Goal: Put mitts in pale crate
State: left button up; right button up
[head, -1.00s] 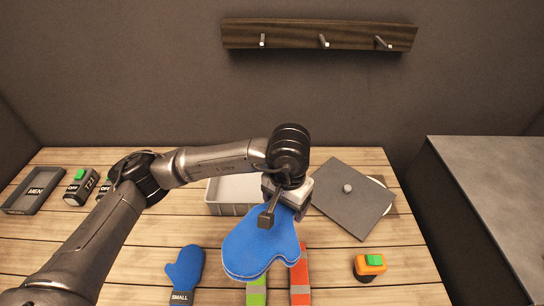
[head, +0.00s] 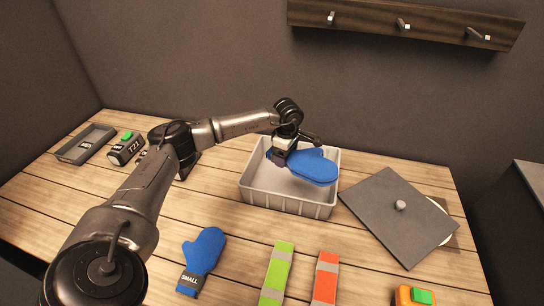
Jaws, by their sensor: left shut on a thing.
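A blue mitt (head: 312,166) is held by my left gripper (head: 282,160), which is shut on its left end. The mitt hangs over the pale crate (head: 285,202), above its floor; whether it touches the crate's right wall I cannot tell. A second blue mitt (head: 204,250) with a dark cuff marked SMALL lies on the table at the front, left of the crate. The inside of the crate is partly hidden by the held mitt and the gripper. My right gripper is not in view.
A grey lid-like panel with a knob (head: 384,217) lies right of the crate. Green (head: 277,272) and orange (head: 325,278) strips lie in front. A peg rail (head: 440,27) hangs on the wall.

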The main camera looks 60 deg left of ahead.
pick_arm(q)
jog(key=a+n, duration=0.1)
jog(key=s+a+f+n, duration=0.1)
jog(key=a, duration=0.1)
jog(key=s+a+b, duration=0.1)
jog(key=a, duration=0.1)
jog(key=shift+f+n, duration=0.25)
jog(key=shift+n, duration=0.15)
jog(key=shift+s+a+f+b, duration=0.1)
jog(key=shift+a+f+b, duration=0.1)
jog(key=shift+f+b, duration=3.05)
jog(key=shift+s+a+f+b, duration=0.15)
jog(key=shift+f+b, duration=1.6)
jog(key=shift+f, duration=3)
jog(key=shift+w, duration=0.1)
jog(key=o, duration=1)
